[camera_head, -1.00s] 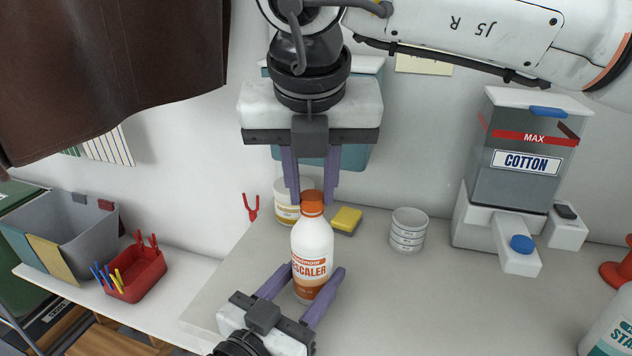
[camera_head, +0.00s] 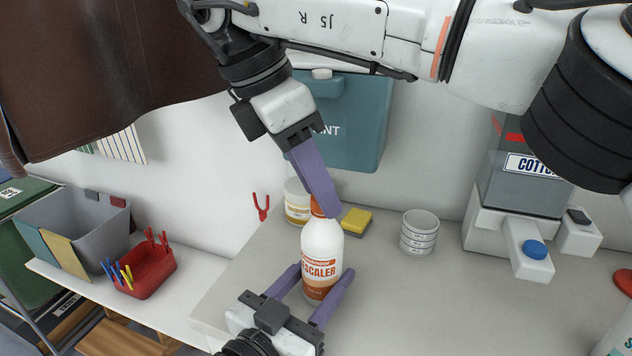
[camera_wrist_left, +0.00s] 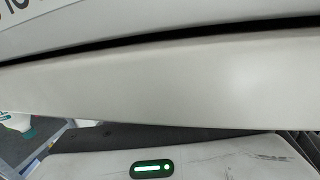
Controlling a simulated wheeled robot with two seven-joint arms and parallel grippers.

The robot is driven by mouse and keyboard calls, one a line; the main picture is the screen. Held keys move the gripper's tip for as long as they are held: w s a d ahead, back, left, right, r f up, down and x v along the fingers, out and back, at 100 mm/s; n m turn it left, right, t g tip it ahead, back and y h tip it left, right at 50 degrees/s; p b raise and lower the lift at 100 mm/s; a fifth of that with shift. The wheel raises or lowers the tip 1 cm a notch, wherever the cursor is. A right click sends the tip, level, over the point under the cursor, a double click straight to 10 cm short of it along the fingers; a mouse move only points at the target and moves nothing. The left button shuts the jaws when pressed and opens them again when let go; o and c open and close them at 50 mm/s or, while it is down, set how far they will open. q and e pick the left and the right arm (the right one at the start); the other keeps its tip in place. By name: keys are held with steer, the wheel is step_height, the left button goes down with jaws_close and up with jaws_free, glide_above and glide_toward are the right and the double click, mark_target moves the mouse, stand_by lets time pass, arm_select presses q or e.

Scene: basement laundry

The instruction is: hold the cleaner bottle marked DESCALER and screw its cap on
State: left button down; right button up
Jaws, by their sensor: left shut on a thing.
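The white cleaner bottle (camera_head: 322,243) with an orange label, its lettering partly readable as DESCALER, stands upright on the grey worktop. My left gripper (camera_head: 322,274) is shut on its lower body from the front left. The orange cap (camera_head: 316,208) is at the bottle's top, mostly hidden behind a purple finger of my right gripper (camera_head: 329,207). The right gripper comes down tilted from the upper left. Its fingers overlap in the head view, so I cannot tell whether they grip the cap.
A COTTON dispenser (camera_head: 520,190) stands right. A red peg basket (camera_head: 147,269) and grey bin (camera_head: 78,222) are left.

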steer(key=shift+r, duration=2.25)
steer(key=shift+c, duration=0.3)
